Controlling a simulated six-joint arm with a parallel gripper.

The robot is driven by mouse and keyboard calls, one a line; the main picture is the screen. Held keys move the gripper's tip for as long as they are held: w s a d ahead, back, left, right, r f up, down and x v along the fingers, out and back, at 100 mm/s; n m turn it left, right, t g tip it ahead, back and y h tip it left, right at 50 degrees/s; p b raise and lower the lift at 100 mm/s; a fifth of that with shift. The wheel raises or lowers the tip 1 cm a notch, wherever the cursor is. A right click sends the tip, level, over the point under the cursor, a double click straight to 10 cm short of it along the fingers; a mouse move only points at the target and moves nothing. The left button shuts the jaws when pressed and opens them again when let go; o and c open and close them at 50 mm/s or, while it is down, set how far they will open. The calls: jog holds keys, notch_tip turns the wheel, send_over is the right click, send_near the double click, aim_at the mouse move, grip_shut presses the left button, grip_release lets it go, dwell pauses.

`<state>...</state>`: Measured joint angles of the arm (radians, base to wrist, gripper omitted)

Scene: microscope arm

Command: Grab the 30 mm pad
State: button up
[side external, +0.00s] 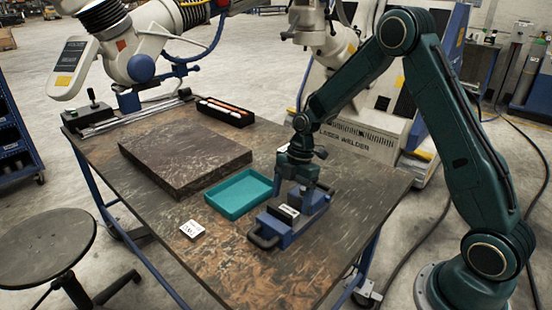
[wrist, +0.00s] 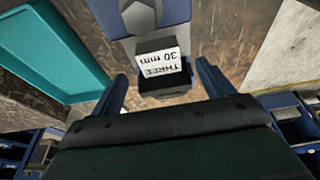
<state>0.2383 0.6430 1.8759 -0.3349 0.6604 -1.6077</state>
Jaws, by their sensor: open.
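The 30 mm pad is a small black block (wrist: 165,89) with a white label (wrist: 158,63) reading "THREE 30 mm", upside down in the wrist view. It sits at a blue and grey fixture (wrist: 118,14). In the side view the fixture (side external: 274,227) stands near the table's right front, and a black block with a white label (side external: 287,212) shows on it. My gripper (side external: 297,190) is over the fixture, pointing down. Contact and height cannot be told.
A teal tray (side external: 211,198) lies just left of the fixture. A dark raised slab (side external: 185,155) is behind it. A white card (side external: 191,229) lies on the table (side external: 150,215). A black box with orange rods (side external: 226,112) is at the back.

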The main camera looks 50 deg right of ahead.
aim_at(287, 211)
jog(key=shift+x, duration=1.95)
jog(key=shift+c, duration=0.4)
jog(key=shift+r, duration=0.1)
jog(key=c, duration=1.5)
